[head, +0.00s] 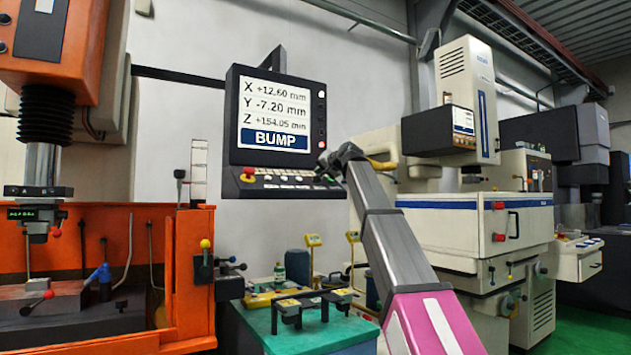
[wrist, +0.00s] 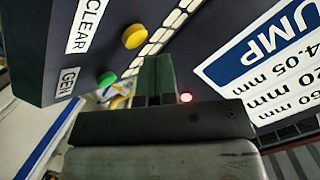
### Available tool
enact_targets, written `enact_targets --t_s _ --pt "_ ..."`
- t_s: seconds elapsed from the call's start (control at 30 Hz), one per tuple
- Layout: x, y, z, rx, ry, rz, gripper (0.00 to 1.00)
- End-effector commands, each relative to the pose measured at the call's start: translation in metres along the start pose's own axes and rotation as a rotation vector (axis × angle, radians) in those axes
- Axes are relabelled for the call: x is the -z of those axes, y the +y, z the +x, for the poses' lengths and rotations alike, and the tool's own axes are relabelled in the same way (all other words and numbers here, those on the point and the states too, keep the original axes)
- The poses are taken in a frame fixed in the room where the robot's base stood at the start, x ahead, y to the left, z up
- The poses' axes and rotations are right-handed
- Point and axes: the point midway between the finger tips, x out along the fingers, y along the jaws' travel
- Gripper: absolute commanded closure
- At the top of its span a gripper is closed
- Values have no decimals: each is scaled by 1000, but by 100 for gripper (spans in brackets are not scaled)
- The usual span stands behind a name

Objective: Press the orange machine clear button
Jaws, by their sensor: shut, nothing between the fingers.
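The clear button (wrist: 135,37) is a round yellow button beside the white CLEAR label (wrist: 90,25) on a dark panel in the wrist view. A green button (wrist: 106,79) sits beside the GEN label (wrist: 68,82). My gripper (wrist: 155,60) is shut and empty, its fingertips close to the yellow button; I cannot tell if they touch. In the head view my gripper (head: 332,160) is at the lower right of the dark control console (head: 232,120), and I cannot make out the clear button there. The orange machine (head: 185,265) stands at the left.
The console screen (head: 275,110) reads BUMP. A red-topped knob (head: 248,173) is on the console's lower left. A red light (wrist: 185,98) glows beside my fingers. A green-topped table (head: 320,330) with fixtures stands below, and a white machine (head: 480,225) stands at right.

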Motion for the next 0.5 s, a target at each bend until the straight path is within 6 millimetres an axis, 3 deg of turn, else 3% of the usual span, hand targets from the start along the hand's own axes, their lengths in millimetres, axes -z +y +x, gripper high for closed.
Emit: enact_targets --t_s 0.5 --pt "-4 5 6 0 0 0 100"
